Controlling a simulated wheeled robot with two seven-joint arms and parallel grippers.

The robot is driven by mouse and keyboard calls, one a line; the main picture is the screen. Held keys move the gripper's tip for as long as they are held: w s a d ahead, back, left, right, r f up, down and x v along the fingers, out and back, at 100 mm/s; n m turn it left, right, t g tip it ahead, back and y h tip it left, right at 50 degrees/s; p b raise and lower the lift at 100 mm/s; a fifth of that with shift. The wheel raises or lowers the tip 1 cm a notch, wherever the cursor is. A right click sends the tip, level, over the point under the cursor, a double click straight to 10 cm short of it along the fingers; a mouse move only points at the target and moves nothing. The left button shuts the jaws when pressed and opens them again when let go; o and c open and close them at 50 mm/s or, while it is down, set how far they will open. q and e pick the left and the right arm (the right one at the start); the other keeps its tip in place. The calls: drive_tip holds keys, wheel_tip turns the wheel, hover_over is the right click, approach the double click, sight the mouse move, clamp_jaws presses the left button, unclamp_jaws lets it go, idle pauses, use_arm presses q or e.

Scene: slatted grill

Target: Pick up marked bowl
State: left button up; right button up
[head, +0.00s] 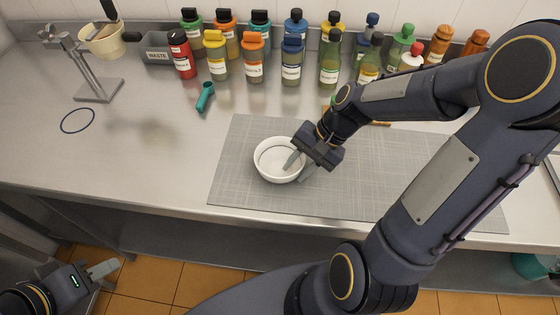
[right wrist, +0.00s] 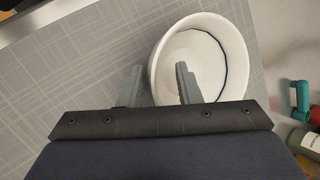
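The marked bowl (head: 264,162) is white with a dark line around its inside. It sits upright on the grey mat (head: 235,195). My right gripper (head: 300,167) is at the bowl's right rim. In the right wrist view, the bowl (right wrist: 228,45) has its wall between my right fingers (right wrist: 157,75). One finger is inside the bowl and the other outside, with a gap visible between them. My left gripper (head: 103,268) is low at the left, off the counter's front edge and away from the bowl. Its finger opening is not clear.
A blue ring (head: 77,120) is marked on the bare counter at the left, near a metal stand (head: 98,90) holding a cream cup (head: 103,42). A teal tool (head: 205,97) lies behind the mat. Several bottles (head: 254,60) and a waste bin (head: 157,50) line the back.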

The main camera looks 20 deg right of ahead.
clamp_jaws()
drive_tip(key=shift+r, duration=0.15)
drive_tip(key=shift+r, duration=0.25)
drive_tip(key=r, duration=0.3)
drive_tip(key=shift+s+d+r, duration=0.1)
drive_tip(key=shift+s+d, duration=0.05)
drive_tip(key=shift+d, duration=0.1)
drive_tip(key=s+d+r, duration=0.9)
drive_tip(key=shift+s+d+b, duration=0.25)
drive_tip(key=shift+s+b, duration=0.05)
drive_tip(key=shift+r, duration=0.15)
wheel_tip(320, 180, up, 5)
drive_tip(key=p, duration=0.5)
